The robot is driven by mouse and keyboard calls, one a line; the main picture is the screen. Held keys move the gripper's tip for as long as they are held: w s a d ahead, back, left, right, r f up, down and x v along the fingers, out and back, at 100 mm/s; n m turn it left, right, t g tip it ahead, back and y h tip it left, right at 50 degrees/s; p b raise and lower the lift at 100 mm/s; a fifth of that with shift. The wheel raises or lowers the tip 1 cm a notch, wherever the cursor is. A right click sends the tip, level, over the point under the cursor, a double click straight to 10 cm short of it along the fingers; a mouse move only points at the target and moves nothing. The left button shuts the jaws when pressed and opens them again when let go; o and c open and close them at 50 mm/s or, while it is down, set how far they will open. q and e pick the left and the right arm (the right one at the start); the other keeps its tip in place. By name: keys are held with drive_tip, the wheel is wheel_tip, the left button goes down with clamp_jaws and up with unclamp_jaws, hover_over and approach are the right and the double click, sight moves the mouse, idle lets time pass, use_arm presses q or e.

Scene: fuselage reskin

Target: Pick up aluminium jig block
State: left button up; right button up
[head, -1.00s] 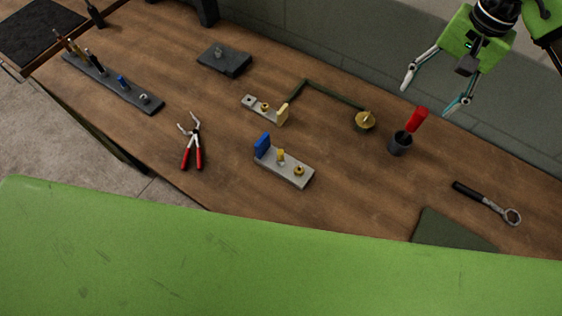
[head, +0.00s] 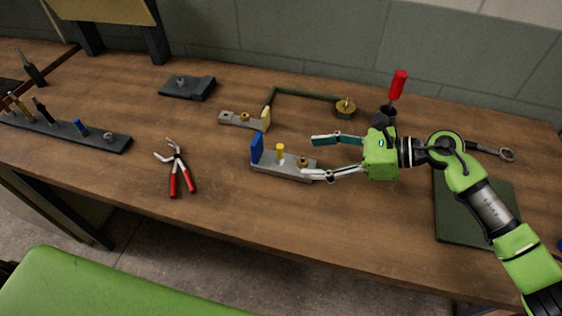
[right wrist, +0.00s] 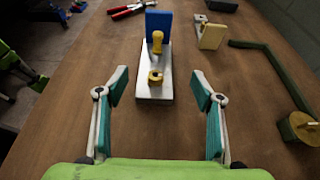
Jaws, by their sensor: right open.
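A light grey metal jig block (head: 284,165) lies on the wooden bench, with a blue upright plate at its left end and yellow and brass pegs on top. It also shows in the right wrist view (right wrist: 154,88), straight ahead of the gripper. My right gripper (head: 309,158) is open and empty, reaching in from the right. Its fingertips (right wrist: 160,90) are spread to either side of the block's near end, with a gap on each side. A second grey block (head: 240,121) with a pale yellow plate lies behind.
Red-handled pliers (head: 177,170) lie left of the block. Behind are a dark green bent bar (head: 305,95), a brass knob (head: 345,107) and a dark cup (head: 384,117) with a red-handled tool (head: 398,84). A green mat (head: 460,222) lies right. The bench front is clear.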

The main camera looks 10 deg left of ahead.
sight(284, 160)
drive_tip(key=x, duration=0.3)
drive_tip(key=shift+r, duration=0.1)
drive_tip(key=shift+s+a+f+p, duration=0.1)
drive_tip(key=shift+a+f+p, duration=0.25)
drive_tip(key=shift+a, duration=0.55)
drive_tip(key=p+x, duration=0.2)
drive_tip(key=x, duration=0.1)
drive_tip(key=shift+s+a+f, duration=0.2)
drive_tip(key=shift+a+f, duration=0.3)
drive_tip(key=shift+a, duration=0.1)
use_arm(q)
drive_tip(key=r, duration=0.2)
drive_tip(key=a+r, duration=0.1)
drive_tip(key=shift+s, duration=0.25)
use_arm(e)
drive_tip(key=shift+d, duration=0.1)
drive_tip(key=shift+c, duration=0.3)
drive_tip(key=c, duration=1.2)
drive_tip(key=shift+w+r, duration=0.1)
drive_tip(key=c, duration=0.3)
